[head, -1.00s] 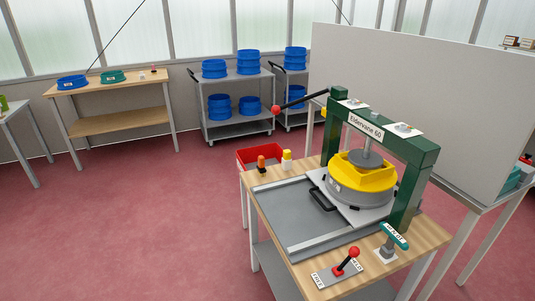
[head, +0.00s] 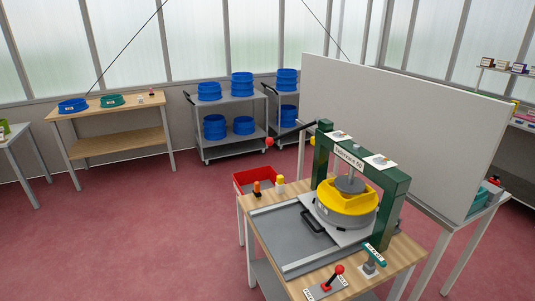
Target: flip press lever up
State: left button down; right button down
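The green press (head: 392,212), labelled "Eldervane 60", stands on a wooden-topped table. A black lever (head: 294,132) with a red knob (head: 270,141) reaches out to the left from its top left post, the knob end slightly lower. Under the crossbar, a grey round plate on a shaft sits at a yellow piece (head: 346,201) in a grey round mould (head: 346,216). A smaller lever with a red knob (head: 339,269) stands on a labelled grey plate at the table's front; its labels are too small to read. Neither of my grippers is in view.
A teal handle (head: 374,254) stands near the front right of the table (head: 399,263). A red crate (head: 243,183), an orange bottle and a yellow-and-white one are at its back left. A white partition (head: 400,120) stands behind. Red floor (head: 130,230) is clear at left.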

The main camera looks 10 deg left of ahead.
aim_at(269, 142)
jog(key=i+j+z, duration=0.15)
jog(key=z, duration=0.25)
jog(key=i+j+z, duration=0.1)
jog(key=j+z, duration=0.15)
jog(key=z, duration=0.15)
jog(key=i+j+z, duration=0.15)
jog(key=j, duration=0.45)
jog(key=i+j+z, duration=0.1)
jog(key=j, duration=0.5)
jog(key=i+j+z, duration=0.15)
jog(key=j, duration=0.45)
jog(key=i+j+z, duration=0.1)
jog(key=j, duration=0.55)
jog(key=i+j, duration=0.1)
jog(key=j, duration=0.9)
jog(key=i, duration=0.05)
